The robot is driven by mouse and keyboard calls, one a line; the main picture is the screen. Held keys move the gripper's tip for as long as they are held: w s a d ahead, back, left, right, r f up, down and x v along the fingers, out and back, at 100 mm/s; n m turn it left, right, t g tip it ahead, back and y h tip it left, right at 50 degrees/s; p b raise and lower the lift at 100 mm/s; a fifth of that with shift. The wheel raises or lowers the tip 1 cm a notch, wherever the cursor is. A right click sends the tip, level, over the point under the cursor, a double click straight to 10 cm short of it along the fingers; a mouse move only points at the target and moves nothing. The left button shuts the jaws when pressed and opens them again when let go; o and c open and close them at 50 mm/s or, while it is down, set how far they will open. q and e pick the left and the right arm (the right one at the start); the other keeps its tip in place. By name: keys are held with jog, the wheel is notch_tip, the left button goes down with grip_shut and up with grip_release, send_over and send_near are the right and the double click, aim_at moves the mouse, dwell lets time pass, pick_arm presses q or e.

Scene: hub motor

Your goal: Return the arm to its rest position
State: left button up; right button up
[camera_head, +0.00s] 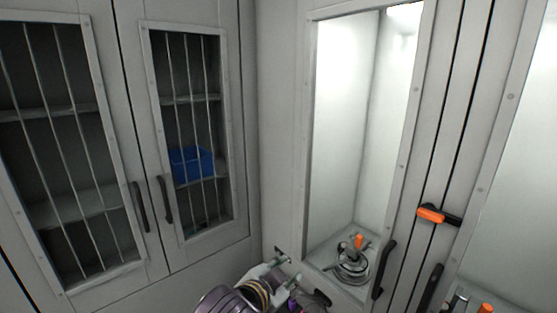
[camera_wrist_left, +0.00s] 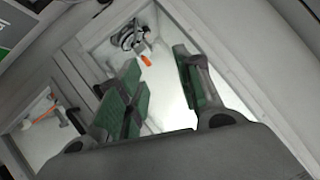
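My left gripper (camera_head: 288,270) is at the bottom centre of the head view, in front of the cabinets, left of the glass-front compartment. In the left wrist view its green-padded fingers (camera_wrist_left: 160,80) stand apart with nothing between them. The metal hub-motor-like part (camera_head: 352,268) with an orange piece sits on the floor of the lit compartment. It also shows beyond the fingers in the left wrist view (camera_wrist_left: 127,37). The gripper is apart from it. My right gripper is not in view.
Barred cabinet doors (camera_head: 190,120) stand at left, with a blue bin (camera_head: 191,163) behind the bars. An orange-and-black latch (camera_head: 437,215) and a black handle (camera_head: 384,268) stick out at right. More orange and metal items (camera_head: 484,308) show at the bottom right.

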pick_arm(q)
jog(key=s+a+f+n+g+y, duration=0.4)
jog(key=s+a+f, duration=0.4)
jog(key=a+f, duration=0.45)
jog(key=s+a+f+n+g+y, duration=0.1)
jog(key=s+a+f+n+g, duration=0.3)
jog(key=s+a+f, duration=0.65)
notch_tip(320, 180, down, 37)
jog(key=n+b, duration=0.1)
jog(key=b, duration=0.1)
jog(key=s+a+f+g, duration=0.1)
jog(key=s+a+f, duration=0.1)
jog(key=s+f, duration=0.8)
jog(key=s+a+f+g, duration=0.1)
jog(key=s+a+f, duration=0.1)
jog(key=s+f, duration=0.8)
jog(key=shift+s+a+f+y+b, duration=0.3)
jog(key=shift+s+b, duration=0.1)
jog(key=shift+s, duration=1.05)
jog(key=shift+w+d, duration=0.1)
jog(key=shift+w, duration=0.05)
